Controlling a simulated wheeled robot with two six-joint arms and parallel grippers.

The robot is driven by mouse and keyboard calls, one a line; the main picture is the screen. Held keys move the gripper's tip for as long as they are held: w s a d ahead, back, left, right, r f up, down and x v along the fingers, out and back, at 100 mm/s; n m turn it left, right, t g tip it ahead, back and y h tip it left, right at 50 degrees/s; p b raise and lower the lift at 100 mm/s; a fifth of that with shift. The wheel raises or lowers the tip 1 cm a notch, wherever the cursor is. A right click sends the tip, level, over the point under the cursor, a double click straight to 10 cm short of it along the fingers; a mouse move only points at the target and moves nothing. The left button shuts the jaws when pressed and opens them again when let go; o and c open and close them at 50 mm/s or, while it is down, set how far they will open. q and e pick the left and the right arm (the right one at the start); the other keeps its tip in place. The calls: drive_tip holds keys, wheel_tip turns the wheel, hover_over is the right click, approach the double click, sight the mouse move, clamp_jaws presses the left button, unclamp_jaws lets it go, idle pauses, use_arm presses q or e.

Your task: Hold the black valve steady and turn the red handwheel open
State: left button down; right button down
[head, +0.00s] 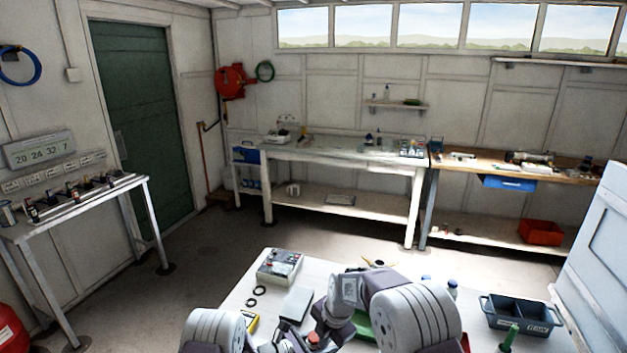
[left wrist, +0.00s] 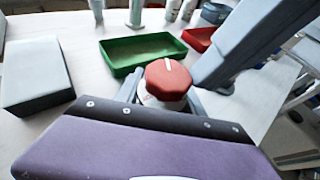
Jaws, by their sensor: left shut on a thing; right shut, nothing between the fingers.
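On the white table are a green tray (left wrist: 142,52), a red tray (left wrist: 198,38), a grey box (left wrist: 35,75), a control box (head: 279,266) and a dark two-part bin (head: 520,312). A green-topped bottle (head: 508,337) stands at right. Benches line the far wall.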

drive_tip(key=shift+w+d, duration=0.3)
drive_tip(key=shift+w, duration=0.15)
idle(0.3)
drive_tip(key=w+a+v, duration=0.1)
drive_tip(key=v, duration=0.4)
drive_tip(key=shift+s+d+r, duration=0.35)
drive_tip(key=shift+d+r, duration=0.05)
drive_tip(key=shift+r, duration=0.15)
drive_tip(key=s+x, duration=0.1)
drive_tip(key=x, duration=0.5)
drive_tip(key=shift+s+a, duration=0.15)
drive_tip(key=shift+s, duration=0.3)
